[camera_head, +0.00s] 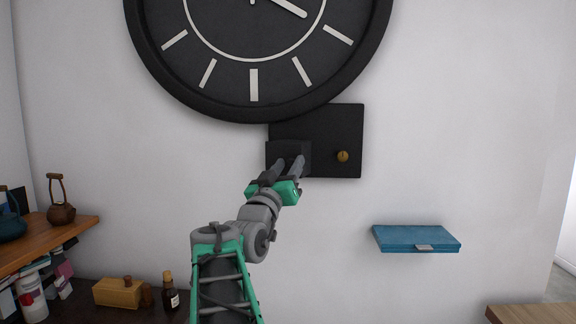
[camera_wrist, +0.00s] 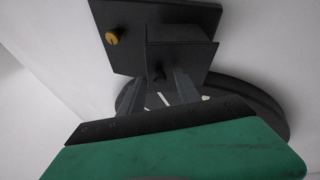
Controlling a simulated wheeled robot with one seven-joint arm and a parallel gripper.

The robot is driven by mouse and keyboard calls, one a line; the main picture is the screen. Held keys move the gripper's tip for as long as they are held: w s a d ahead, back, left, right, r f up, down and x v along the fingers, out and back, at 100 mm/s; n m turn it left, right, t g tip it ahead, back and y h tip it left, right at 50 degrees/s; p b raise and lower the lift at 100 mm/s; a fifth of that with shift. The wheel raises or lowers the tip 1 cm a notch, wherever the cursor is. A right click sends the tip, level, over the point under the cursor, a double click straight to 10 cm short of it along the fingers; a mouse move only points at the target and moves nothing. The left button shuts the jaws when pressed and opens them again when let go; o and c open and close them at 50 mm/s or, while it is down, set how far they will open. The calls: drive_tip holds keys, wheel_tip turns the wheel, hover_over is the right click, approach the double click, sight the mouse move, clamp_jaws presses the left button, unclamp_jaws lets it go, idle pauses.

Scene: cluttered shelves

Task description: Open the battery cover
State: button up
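A large black wall clock (camera_head: 254,108) hangs at the top of the head view. Under it a black panel (camera_head: 335,122) is fixed to the wall, with a gold knob (camera_head: 343,156) at its right. A dark box-like cover (camera_head: 289,147) juts from the panel's lower left. In the wrist view the cover (camera_wrist: 185,55) has a small dark knob (camera_wrist: 158,72) on its face. My gripper (camera_head: 287,164) is in front of the cover. Its two fingers are apart, on either side of the small knob in the wrist view. I cannot tell whether they touch it.
A blue wall-mounted box (camera_head: 416,236) with a metal latch is at the right. A wooden shelf (camera_head: 60,236) with pots is at the left, above a dark surface with a yellow box (camera_head: 117,292) and bottles.

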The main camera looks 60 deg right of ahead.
drive_tip(key=shift+c, duration=0.3)
clamp_jaws()
idle(1.0)
